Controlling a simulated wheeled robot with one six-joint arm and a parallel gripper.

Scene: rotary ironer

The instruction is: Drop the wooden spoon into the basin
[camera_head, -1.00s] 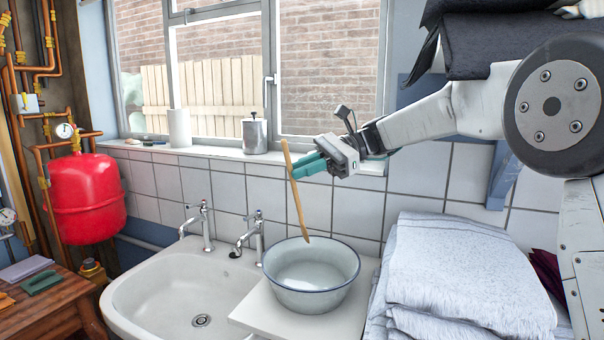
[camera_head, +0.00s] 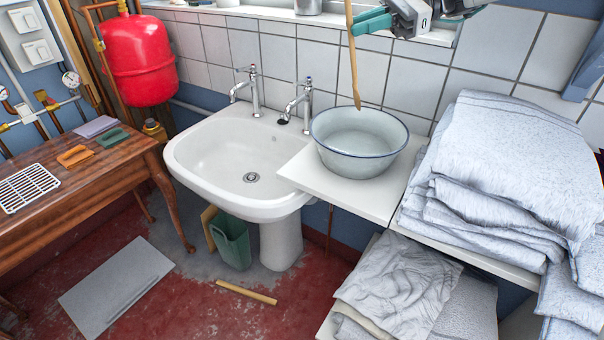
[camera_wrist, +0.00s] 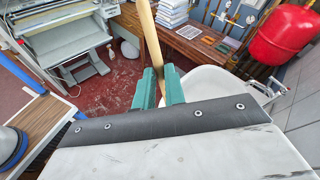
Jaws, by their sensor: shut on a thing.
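The wooden spoon (camera_head: 352,60) hangs nearly upright in the head view, its lower end just above the far rim of the basin in the picture. My gripper (camera_head: 366,22) is at the top edge of that view, shut on the spoon. In the wrist view the spoon (camera_wrist: 151,38) stands between the green fingertips of my gripper (camera_wrist: 159,86). The basin (camera_head: 359,142) is a pale enamel bowl with a dark blue rim. It stands on a white board and looks empty. The spoon's upper end is out of the head view.
A white sink (camera_head: 236,163) with two taps (camera_head: 305,98) is left of the basin. Folded towels (camera_head: 510,170) are stacked to the right. A tiled wall (camera_head: 417,80) is close behind. A wooden table (camera_head: 70,195) stands at the far left.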

